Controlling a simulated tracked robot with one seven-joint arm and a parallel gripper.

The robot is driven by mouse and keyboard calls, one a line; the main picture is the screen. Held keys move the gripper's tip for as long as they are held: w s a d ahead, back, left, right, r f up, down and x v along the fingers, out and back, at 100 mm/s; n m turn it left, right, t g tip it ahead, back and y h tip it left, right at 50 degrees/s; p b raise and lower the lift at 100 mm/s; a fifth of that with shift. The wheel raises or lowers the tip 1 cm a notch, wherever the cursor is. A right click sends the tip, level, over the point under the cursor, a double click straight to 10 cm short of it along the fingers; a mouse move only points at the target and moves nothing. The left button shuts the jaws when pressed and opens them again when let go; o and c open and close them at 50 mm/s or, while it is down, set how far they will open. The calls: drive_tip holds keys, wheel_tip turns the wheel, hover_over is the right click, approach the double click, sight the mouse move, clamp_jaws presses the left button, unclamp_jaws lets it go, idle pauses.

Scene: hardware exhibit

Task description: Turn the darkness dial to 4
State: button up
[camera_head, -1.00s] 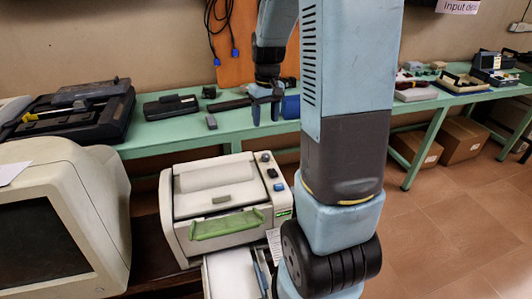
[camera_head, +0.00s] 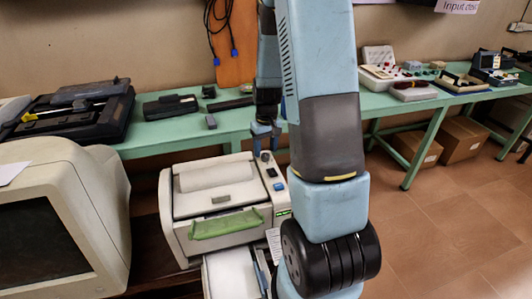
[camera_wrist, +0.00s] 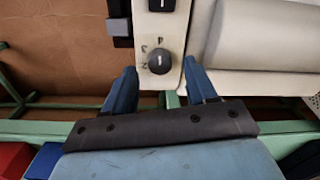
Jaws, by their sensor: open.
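A cream machine with a green handle (camera_head: 225,223) stands at the centre of the head view, with dark knobs along its right side panel. A second knob (camera_wrist: 161,4) is cut off at the top edge. I cannot tell which knob is the darkness dial. My gripper (camera_wrist: 160,73) is open, one finger on each side of the round dial, apparently not touching it.
A green table (camera_head: 205,127) with several devices runs behind the machine. A beige monitor (camera_head: 60,215) stands at the left. Cardboard boxes (camera_head: 455,140) lie under the table. Open floor is at the right.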

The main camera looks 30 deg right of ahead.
sight(266, 155)
drive_tip(key=shift+f, duration=1.2)
drive_tip(key=c, duration=1.1)
drive_tip(key=shift+o, duration=0.2)
drive_tip(key=shift+m, duration=0.4)
drive_tip(key=o, duration=1.1)
drive_tip(key=shift+c, duration=0.2)
wheel_tip(266, 155, up, 14)
drive_tip(key=shift+d, duration=0.2)
drive_tip(key=shift+f, duration=0.15)
